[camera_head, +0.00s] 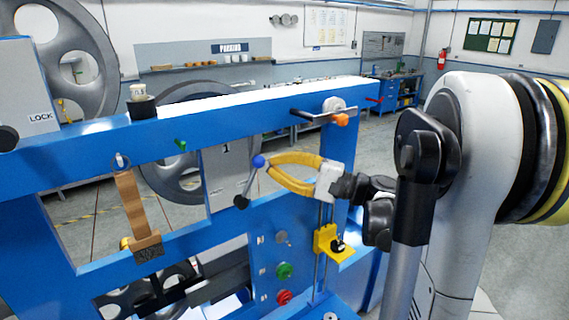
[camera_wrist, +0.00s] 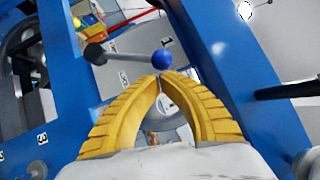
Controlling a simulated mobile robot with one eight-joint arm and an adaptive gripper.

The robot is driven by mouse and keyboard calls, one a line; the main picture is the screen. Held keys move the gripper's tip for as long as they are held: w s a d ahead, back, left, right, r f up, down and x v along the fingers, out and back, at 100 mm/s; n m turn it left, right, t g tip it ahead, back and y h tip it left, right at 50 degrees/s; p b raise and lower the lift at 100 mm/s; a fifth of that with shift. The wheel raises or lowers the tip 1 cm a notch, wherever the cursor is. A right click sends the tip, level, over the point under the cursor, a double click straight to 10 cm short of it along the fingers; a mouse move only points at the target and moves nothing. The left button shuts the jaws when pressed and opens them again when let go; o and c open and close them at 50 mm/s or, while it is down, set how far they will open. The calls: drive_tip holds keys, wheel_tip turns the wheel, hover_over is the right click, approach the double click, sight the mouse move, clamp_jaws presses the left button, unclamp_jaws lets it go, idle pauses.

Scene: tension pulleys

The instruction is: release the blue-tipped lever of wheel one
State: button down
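The blue-tipped lever (camera_head: 249,184) sticks up from a dark pivot beside the grey plate marked 1 (camera_head: 226,165). Its blue ball (camera_head: 258,161) is at the upper end. In the wrist view the blue ball (camera_wrist: 162,60) lies just beyond my fingertips, with the rod running left to the black pivot. My gripper (camera_head: 268,160) has yellow ribbed fingers whose tips come together right at the ball, also in the wrist view (camera_wrist: 160,77). The ball does not sit between the fingers; I cannot tell whether the tips touch it. Wheel one (camera_head: 168,185) is partly hidden behind the plate.
The blue frame (camera_head: 235,118) surrounds the lever. A wooden tag (camera_head: 131,205) hangs at left. Green (camera_head: 284,271) and red (camera_head: 284,297) knobs and a yellow bracket (camera_head: 328,240) are below my gripper. An orange-tipped lever (camera_head: 341,120) is above it.

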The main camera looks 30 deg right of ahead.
sight(263, 158)
drive_tip(key=shift+r, duration=0.1)
idle(0.4)
drive_tip(key=shift+a+r+n+p, duration=0.2)
drive_tip(key=shift+a+n+p, duration=0.1)
drive_tip(key=shift+p, duration=0.05)
drive_tip(key=shift+a+r+n+g+p, duration=0.2)
drive_tip(key=shift+r+n+g+p, duration=0.1)
drive_tip(key=shift+n+g+p, duration=0.15)
drive_tip(key=shift+a+r+n+g+h+p, duration=0.5)
drive_tip(key=shift+a+r+n+p, duration=0.25)
drive_tip(key=shift+a+p, duration=0.15)
drive_tip(key=a+r+n+g+h+p, duration=0.1)
drive_tip(key=a+n+g+h+p, duration=0.1)
drive_tip(key=a, duration=0.6)
drive_tip(key=shift+s+a+n+h+p, duration=0.2)
drive_tip(key=shift+n+h+p, duration=0.7)
drive_tip(key=shift+n+p, duration=0.6)
drive_tip(key=shift+a, duration=0.1)
